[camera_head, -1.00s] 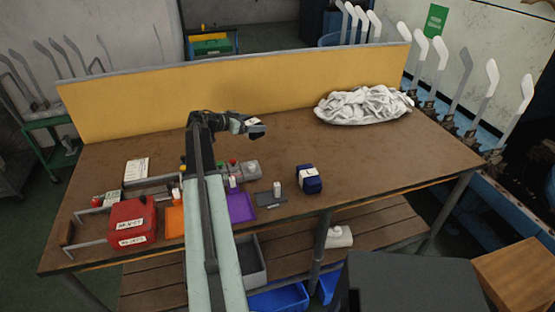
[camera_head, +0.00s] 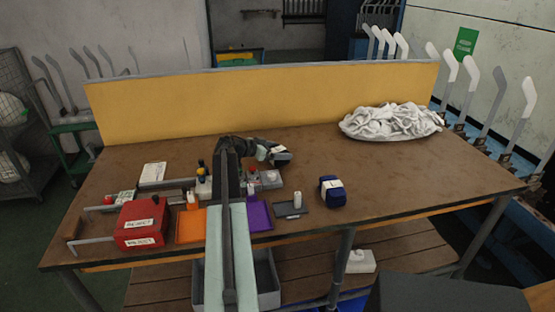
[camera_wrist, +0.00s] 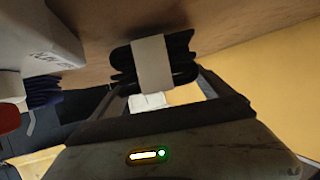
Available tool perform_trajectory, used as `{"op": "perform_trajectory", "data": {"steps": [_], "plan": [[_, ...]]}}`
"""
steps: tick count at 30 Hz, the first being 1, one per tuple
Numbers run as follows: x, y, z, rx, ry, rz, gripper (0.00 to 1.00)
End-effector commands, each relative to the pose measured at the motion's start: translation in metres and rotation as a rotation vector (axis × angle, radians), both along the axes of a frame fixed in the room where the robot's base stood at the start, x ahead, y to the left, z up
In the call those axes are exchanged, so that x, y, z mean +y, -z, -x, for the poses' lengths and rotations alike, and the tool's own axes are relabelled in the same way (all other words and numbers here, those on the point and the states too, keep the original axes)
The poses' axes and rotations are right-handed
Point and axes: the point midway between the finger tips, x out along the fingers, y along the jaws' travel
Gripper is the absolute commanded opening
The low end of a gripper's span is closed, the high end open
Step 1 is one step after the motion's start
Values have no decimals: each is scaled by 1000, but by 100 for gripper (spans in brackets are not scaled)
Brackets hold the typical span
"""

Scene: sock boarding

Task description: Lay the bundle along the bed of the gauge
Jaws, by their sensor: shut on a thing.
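My gripper (camera_head: 279,155) is over the middle of the table, behind a row of small trays. It is shut on a dark bundle (camera_wrist: 178,67) with a pale band around its middle, best seen in the wrist view. The bundle seems held just above the tabletop; I cannot tell if it touches. A second bundle (camera_head: 332,192), navy with a white band, lies on the table in front and to the right of my gripper. Grey metal bars (camera_head: 108,240) lie at the table's left front by a red box. I cannot tell which fixture is the gauge.
The red box (camera_head: 141,223), an orange tray (camera_head: 191,227), a purple tray (camera_head: 259,216) and a small grey tray (camera_head: 291,211) line the front. A heap of white cloth (camera_head: 390,122) lies at the back right. A yellow board (camera_head: 270,98) closes the back. The table's right side is clear.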

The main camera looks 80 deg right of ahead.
Motion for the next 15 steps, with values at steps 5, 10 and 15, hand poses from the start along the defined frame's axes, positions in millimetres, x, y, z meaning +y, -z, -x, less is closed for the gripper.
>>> {"op": "perform_trajectory", "data": {"steps": [5, 10, 15], "plan": [[0, 6, 0, 0, 0, 0, 45], [0, 9, -1, 0, -1, 0, 45], [0, 9, -1, 0, -1, 0, 100]]}}
